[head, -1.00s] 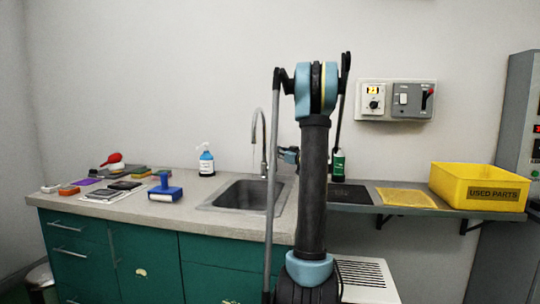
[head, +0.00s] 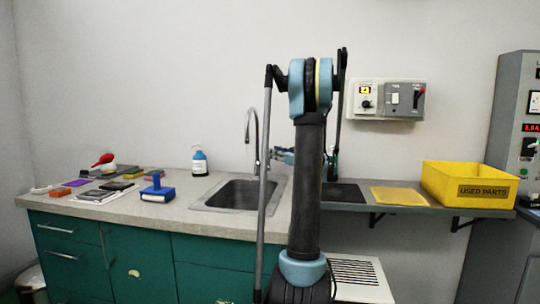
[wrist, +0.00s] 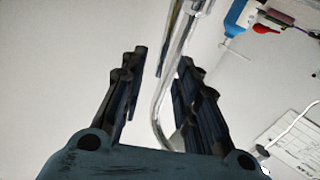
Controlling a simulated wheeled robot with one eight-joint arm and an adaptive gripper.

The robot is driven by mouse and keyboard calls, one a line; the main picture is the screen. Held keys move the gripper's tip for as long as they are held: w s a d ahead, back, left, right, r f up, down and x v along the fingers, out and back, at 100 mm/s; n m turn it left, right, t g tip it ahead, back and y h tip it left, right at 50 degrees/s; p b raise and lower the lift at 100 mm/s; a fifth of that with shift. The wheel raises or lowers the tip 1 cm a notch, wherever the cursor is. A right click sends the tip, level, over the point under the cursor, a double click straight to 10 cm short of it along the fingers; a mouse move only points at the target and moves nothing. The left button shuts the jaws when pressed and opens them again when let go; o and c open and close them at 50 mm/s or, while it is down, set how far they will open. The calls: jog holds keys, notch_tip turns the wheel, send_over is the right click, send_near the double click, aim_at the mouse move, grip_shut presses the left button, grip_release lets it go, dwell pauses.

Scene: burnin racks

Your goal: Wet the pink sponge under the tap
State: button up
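The chrome tap (head: 250,125) stands at the back of the sink (head: 238,194). In the wrist view the tap's pipe (wrist: 176,85) runs between and beyond my two fingers. My gripper (wrist: 161,62) has its fingers apart, and I see nothing held between them. In the head view my gripper (head: 283,155) is beside the tap, mostly hidden by my arm. Several small blocks lie on the left of the counter, including an orange-looking one (head: 60,192). I cannot make out a clearly pink sponge in either view.
A soap bottle (head: 199,163) stands left of the sink. A blue-handled roller (head: 157,189) and a red-topped tool (head: 103,160) lie on the counter (head: 175,214). At right, the shelf holds a yellow mat (head: 403,196) and a yellow bin (head: 468,186). Grey control boxes (head: 387,99) hang on the wall.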

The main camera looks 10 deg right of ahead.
jog(key=v, duration=0.7)
jog(key=shift+s+d, duration=0.25)
jog(key=shift+s, duration=0.05)
jog(key=shift+s+f, duration=0.1)
